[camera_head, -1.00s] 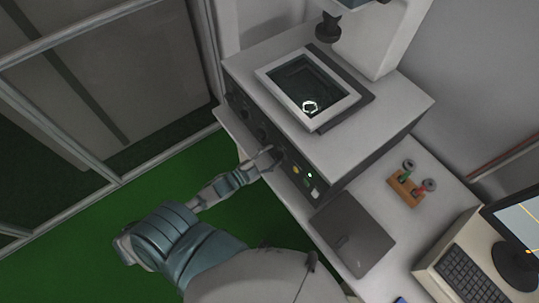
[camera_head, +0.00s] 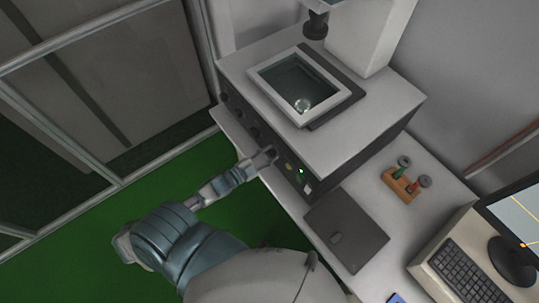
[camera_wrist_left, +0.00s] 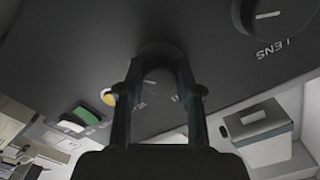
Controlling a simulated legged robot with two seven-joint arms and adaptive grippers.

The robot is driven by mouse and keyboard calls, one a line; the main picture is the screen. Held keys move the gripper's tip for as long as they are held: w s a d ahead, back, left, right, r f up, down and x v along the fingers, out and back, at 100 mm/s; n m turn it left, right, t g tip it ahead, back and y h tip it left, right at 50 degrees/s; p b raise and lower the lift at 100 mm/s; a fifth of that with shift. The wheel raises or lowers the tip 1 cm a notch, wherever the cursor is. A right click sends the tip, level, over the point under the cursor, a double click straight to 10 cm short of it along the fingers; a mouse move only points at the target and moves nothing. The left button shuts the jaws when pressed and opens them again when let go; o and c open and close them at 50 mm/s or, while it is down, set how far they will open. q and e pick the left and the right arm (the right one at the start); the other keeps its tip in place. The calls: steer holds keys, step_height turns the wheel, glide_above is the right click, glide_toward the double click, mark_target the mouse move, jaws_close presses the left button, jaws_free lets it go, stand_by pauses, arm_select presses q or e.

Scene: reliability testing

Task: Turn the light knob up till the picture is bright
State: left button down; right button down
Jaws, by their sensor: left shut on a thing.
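My left gripper (camera_head: 266,158) is at the dark front panel of the grey machine. In the wrist view the two fingers of the left gripper (camera_wrist_left: 160,95) are closed on a dark round knob (camera_wrist_left: 157,52). The fingers hide part of it, and I cannot read its label. The knob marked LENS (camera_wrist_left: 268,14) is to the right, apart from the gripper. The picture (camera_head: 297,82) lies in a pale frame on top of the machine. It is dim grey-green with a small pale round shape near its lower edge. My right gripper is not in view.
Beside the held knob are a yellow button (camera_wrist_left: 107,96) and a green switch (camera_wrist_left: 84,116). A dark flat panel (camera_head: 346,230) lies on the bench. An orange holder (camera_head: 401,186) and a keyboard (camera_head: 462,270) are to the right. The green floor (camera_head: 110,215) is clear.

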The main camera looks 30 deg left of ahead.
arm_select(q)
steer(key=n+p, duration=0.2)
steer(key=n, duration=0.1)
steer(key=shift+f+n+p, duration=0.1)
steer(key=shift+n+p, duration=0.2)
steer(key=shift+p, duration=0.05)
steer(key=c, duration=0.8)
jaws_free()
steer(key=shift+o, duration=0.2)
steer(key=shift+s+a, duration=0.2)
steer(key=shift+s, duration=0.1)
steer(key=v, duration=1.1)
steer(key=shift+s, duration=0.25)
steer(key=shift+a, duration=0.1)
